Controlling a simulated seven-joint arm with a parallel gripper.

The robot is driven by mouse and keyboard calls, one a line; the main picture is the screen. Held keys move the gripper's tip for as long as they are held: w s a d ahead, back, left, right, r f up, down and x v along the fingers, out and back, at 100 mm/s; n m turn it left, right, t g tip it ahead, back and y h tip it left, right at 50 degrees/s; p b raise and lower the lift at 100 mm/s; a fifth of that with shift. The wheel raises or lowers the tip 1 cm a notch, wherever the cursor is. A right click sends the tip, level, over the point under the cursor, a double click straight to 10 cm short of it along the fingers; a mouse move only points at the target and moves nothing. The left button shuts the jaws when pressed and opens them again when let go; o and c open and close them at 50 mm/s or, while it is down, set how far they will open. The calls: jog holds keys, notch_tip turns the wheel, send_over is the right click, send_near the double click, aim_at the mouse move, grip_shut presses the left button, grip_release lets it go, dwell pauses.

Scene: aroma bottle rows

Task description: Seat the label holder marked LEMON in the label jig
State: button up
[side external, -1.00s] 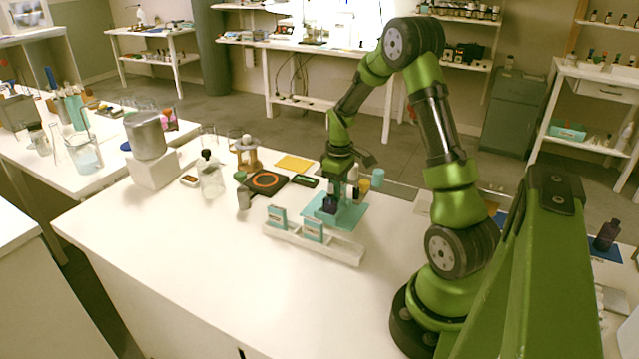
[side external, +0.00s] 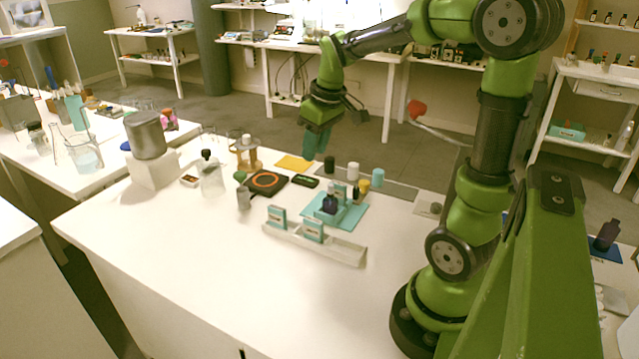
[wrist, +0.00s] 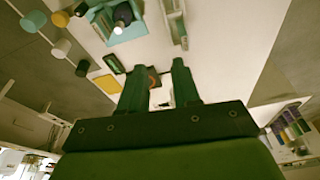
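My gripper (side external: 317,148) is raised high above the back of the table. In the wrist view its two fingers (wrist: 160,70) are apart with nothing held between them. The teal jig (side external: 350,221) sits on the table, also in the wrist view (wrist: 128,33). A dark bottle (side external: 330,204) stands on it, and a teal-and-white label holder (side external: 340,190) shows upright behind the bottle, its base partly hidden. Two more label holders (side external: 277,216) (side external: 313,230) stand in the white rack (side external: 345,253) in front. Their lettering is too small to read, so I cannot tell which is LEMON.
Small capped bottles (side external: 353,171) stand behind the jig. The front of the table is clear.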

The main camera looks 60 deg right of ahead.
jog(key=s+a+r+m+t+y, duration=0.1)
jog(key=s+a, duration=0.3)
jog(key=a, duration=0.4)
jog(key=s+a+r+m+t+y, duration=0.1)
jog(key=s+a+r+t, duration=0.1)
jog(key=a, duration=0.6)
jog(key=s+t, duration=0.1)
jog(key=s, duration=0.1)
jog(key=shift+s+a+m+t, duration=0.3)
jog(key=shift+s+a, duration=0.05)
jog(key=shift+s, duration=0.05)
